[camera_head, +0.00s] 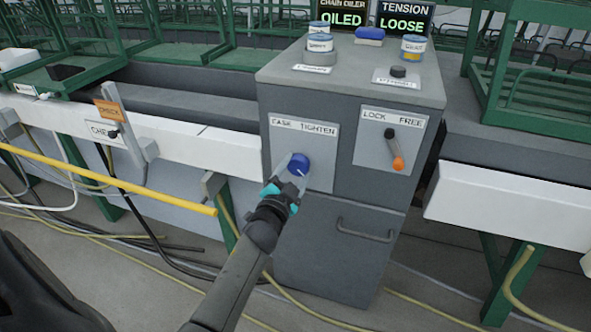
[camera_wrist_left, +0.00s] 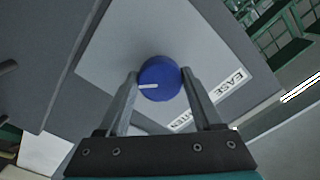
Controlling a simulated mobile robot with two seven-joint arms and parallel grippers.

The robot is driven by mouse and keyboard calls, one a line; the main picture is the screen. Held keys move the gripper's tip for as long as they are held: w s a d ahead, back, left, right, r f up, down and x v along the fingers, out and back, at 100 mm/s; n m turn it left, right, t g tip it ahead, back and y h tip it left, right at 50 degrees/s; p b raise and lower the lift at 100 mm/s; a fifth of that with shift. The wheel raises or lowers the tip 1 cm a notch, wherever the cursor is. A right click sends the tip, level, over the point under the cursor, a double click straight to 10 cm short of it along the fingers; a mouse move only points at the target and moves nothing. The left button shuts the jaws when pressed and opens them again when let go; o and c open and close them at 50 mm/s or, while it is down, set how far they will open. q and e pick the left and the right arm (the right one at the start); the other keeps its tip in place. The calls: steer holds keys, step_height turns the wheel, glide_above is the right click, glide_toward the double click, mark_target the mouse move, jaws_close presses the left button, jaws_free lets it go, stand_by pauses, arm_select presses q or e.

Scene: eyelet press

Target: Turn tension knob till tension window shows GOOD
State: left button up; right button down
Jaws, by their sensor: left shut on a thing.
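The blue tension knob (camera_head: 299,164) sits on a plate marked EASE and TIGHTEN on the front of the grey cabinet (camera_head: 310,210). It has a white pointer line and also shows in the left wrist view (camera_wrist_left: 159,78). My left gripper (camera_head: 291,178) is shut on the knob, one finger on each side, as the left wrist view shows (camera_wrist_left: 159,84). The tension window (camera_head: 403,20) above the cabinet reads LOOSE in green. My right gripper is not in view.
A LOCK/FREE lever with an orange tip (camera_head: 397,163) is right of the knob. A yellow bar (camera_head: 110,180) crosses at left. A drawer handle (camera_head: 365,231) is below.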

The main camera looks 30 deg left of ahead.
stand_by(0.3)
arm_select(q)
steer(key=o, duration=1.4)
steer(key=shift+c, duration=0.2)
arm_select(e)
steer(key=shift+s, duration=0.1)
arm_select(q)
steer(key=shift+s, duration=0.1)
steer(key=shift+s+d, duration=0.1)
steer(key=shift+s, duration=0.2)
steer(key=p+v, duration=0.3)
steer(key=v, duration=1.1)
steer(key=shift+s+p, duration=0.25)
steer(key=shift+p, duration=0.1)
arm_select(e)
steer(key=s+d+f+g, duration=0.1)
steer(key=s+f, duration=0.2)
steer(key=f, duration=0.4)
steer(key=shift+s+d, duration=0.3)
